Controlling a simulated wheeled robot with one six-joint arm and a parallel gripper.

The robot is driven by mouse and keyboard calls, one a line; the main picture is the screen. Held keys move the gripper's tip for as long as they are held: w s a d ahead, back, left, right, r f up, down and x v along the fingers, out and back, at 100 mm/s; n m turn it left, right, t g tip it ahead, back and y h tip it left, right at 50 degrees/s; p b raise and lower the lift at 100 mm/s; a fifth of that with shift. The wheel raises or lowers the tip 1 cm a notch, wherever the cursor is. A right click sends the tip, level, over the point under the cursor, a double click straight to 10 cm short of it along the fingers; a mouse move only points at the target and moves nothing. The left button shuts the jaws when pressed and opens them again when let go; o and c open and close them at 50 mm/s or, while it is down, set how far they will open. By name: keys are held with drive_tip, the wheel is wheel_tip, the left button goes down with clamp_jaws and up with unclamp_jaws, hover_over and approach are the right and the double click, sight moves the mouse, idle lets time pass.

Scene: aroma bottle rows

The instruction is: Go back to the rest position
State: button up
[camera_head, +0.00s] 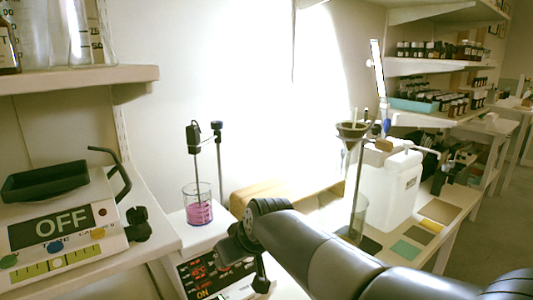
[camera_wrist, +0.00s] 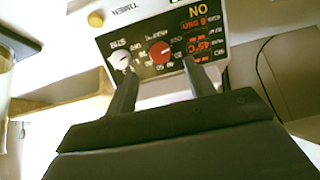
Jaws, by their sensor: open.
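My gripper (camera_head: 262,272) is in front of the control panel of a white stirrer hotplate (camera_head: 208,276) in the head view, at the lower middle. In the wrist view my gripper (camera_wrist: 160,66) shows two dark fingers spread apart with nothing between them. The panel (camera_wrist: 165,45) appears upside down beyond the fingertips, with a red knob, a white knob and lit red digits. I cannot tell whether a fingertip touches the panel. My arm comes in from the lower right and hides part of the bench.
A beaker of pink liquid (camera_head: 198,212) stands on the hotplate, with a probe above it. A scale reading OFF (camera_head: 65,222) is at left. A funnel on a stand (camera_head: 352,130) and a white jug (camera_head: 388,190) are at right. Shelves of bottles (camera_head: 440,50) are behind.

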sight(228, 269)
drive_tip(key=v, duration=0.4)
drive_tip(key=b+x, duration=0.1)
drive_tip(key=x, duration=1)
drive_tip(key=shift+f+b, duration=0.15)
drive_tip(key=shift+b, duration=0.25)
drive_tip(key=shift+r+m, duration=0.3)
drive_tip(key=shift+m, duration=0.4)
drive_tip(key=shift+d+m+y+p, duration=0.1)
drive_tip(key=shift+m+y+p, duration=0.2)
drive_tip(key=shift+m, duration=0.3)
drive_tip(key=m+y, duration=0.1)
drive_tip(key=m, duration=0.2)
drive_tip(key=shift+m+g, duration=0.3)
drive_tip(key=shift+m, duration=0.1)
drive_tip(key=m+y, duration=0.1)
drive_tip(key=m, duration=0.2)
drive_tip(key=shift+m+p, duration=0.3)
drive_tip(key=shift+p, duration=0.05)
drive_tip(key=s+p+v, duration=0.1)
drive_tip(key=v, duration=1)
drive_tip(key=shift+s+d+p, duration=0.2)
drive_tip(key=shift+s+p, duration=0.05)
drive_tip(key=shift+p, duration=0.1)
